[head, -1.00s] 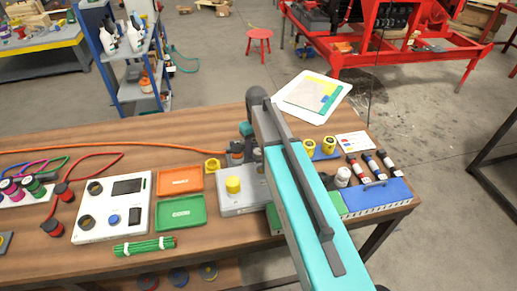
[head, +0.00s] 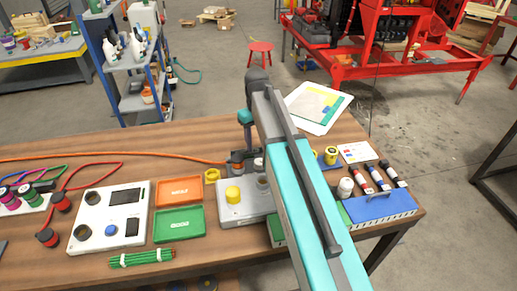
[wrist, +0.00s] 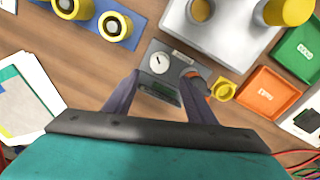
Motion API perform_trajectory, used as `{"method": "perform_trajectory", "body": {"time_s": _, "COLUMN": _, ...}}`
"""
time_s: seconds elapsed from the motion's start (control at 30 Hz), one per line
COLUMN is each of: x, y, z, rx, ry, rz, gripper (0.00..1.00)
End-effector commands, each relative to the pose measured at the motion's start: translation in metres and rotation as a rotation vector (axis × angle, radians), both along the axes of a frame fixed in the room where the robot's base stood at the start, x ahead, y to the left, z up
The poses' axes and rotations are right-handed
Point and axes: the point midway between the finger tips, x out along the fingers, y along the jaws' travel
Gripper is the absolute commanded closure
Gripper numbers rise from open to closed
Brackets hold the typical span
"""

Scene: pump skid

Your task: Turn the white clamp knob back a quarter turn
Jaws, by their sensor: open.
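The white clamp knob (wrist: 159,63) is a small round white disc with a dark mark, on top of a dark grey block (wrist: 176,60). My gripper (wrist: 160,77) is above this block in the wrist view, fingers apart, one on each side of the block's near part. The knob shows just beyond the fingertips, and nothing is held. In the head view a small white part of the knob (head: 259,163) shows beside my arm. My arm hides much of the block there.
An orange cable (head: 130,154) runs to the block. A grey box (head: 230,214) with a yellow knob (head: 233,194), a yellow ring (head: 212,176), an orange tray (head: 179,191) and a green tray (head: 179,223) are close by. A blue holder (wrist: 100,22) with yellow-rimmed parts stands on the other side.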

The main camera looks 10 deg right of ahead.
Motion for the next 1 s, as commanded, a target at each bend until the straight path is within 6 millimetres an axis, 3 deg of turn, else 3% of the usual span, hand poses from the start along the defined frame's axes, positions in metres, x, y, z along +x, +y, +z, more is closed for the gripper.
{"method": "perform_trajectory", "body": {"time_s": 0.4, "x": 0.0, "y": 0.001, "z": 0.039, "rx": 0.0, "ry": 0.0, "rz": 0.001, "gripper": 0.49}}
{"method": "perform_trajectory", "body": {"time_s": 1.0, "x": 0.0, "y": 0.001, "z": 0.043, "rx": 0.0, "ry": 0.0, "rz": 0.0, "gripper": 0.49}}
